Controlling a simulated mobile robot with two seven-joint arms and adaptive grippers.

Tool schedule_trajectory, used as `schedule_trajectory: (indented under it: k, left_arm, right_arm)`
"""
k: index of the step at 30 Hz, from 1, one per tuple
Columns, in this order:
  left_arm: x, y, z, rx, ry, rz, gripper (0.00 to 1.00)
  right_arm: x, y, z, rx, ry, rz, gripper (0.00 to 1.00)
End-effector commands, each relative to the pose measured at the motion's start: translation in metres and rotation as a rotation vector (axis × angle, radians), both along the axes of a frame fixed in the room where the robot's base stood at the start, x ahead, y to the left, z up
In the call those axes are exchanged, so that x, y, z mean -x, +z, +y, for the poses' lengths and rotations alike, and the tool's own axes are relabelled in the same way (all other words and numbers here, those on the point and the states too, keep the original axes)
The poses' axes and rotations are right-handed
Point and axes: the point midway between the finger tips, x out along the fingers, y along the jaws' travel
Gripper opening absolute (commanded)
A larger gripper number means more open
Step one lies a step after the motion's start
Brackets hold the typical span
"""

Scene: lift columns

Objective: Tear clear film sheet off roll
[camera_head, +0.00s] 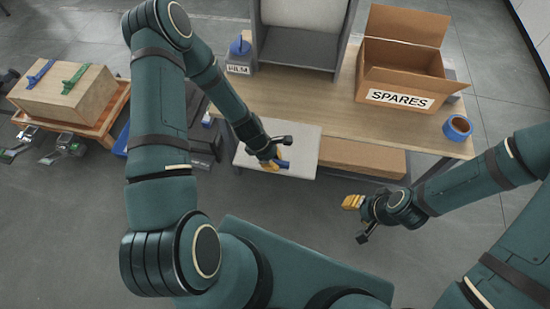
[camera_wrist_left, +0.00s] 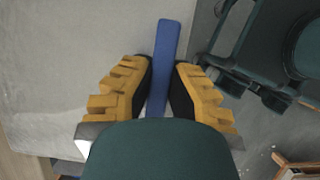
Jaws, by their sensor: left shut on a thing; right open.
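A pale, flat sheet-like panel (camera_head: 300,137) lies at the table's front left; I cannot tell whether it is the clear film. It fills the left of the left wrist view (camera_wrist_left: 70,60). My left gripper (camera_head: 277,161) is over its lower edge, shut on a blue bar (camera_head: 284,164). The bar shows between the yellow fingers in the left wrist view (camera_wrist_left: 168,60). My right gripper (camera_head: 358,211) is open and empty, over the floor in front of the table. A light-coloured block or roll (camera_head: 305,12) stands in a grey frame at the back, cut off by the top edge.
The wooden table (camera_head: 335,105) carries an open SPARES box (camera_head: 405,72), a blue tape roll (camera_head: 458,128) and a labelled holder with a blue item (camera_head: 239,55). A cardboard box (camera_head: 362,158) is under the front edge. A wooden crate (camera_head: 65,95) stands left. The front floor is clear.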

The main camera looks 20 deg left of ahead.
Motion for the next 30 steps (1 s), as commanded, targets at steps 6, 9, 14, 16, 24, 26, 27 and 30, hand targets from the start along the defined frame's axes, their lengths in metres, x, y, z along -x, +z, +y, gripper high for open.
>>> schedule_trajectory:
  k: [6,9,14,16,24,26,27,30]
  left_arm:
    - [0.008,0.0,-0.002,0.0,0.0,0.0,0.0]
    - [0.011,0.001,-0.003,0.001,0.0,0.001,0.0]
    - [0.017,0.001,-0.004,0.0,0.0,0.0,0.0]
    - [0.019,0.001,-0.004,0.001,0.001,0.0,0.0]
    - [0.029,0.001,-0.006,0.0,0.0,0.0,0.0]
    - [0.031,0.001,-0.007,0.0,0.0,0.001,0.0]
    - [0.033,0.001,-0.007,0.0,-0.001,0.001,0.0]
    - [0.036,0.002,-0.008,0.0,0.0,0.0,0.0]
  right_arm:
    - [0.0,0.0,0.0,0.0,0.0,0.0,0.47]
    - [0.0,0.0,0.0,0.0,0.0,0.0,0.47]
    - [0.0,0.0,0.0,0.0,0.0,0.0,0.47]
    - [0.0,0.0,0.0,0.0,0.0,0.0,0.47]
    - [0.0,-0.001,0.0,0.0,0.0,0.0,0.47]
    - [0.0,-0.001,0.0,0.0,0.0,0.0,0.47]
    - [0.0,-0.001,0.0,0.0,0.0,0.0,0.47]
    - [0.0,-0.001,0.0,0.0,0.0,0.0,0.47]
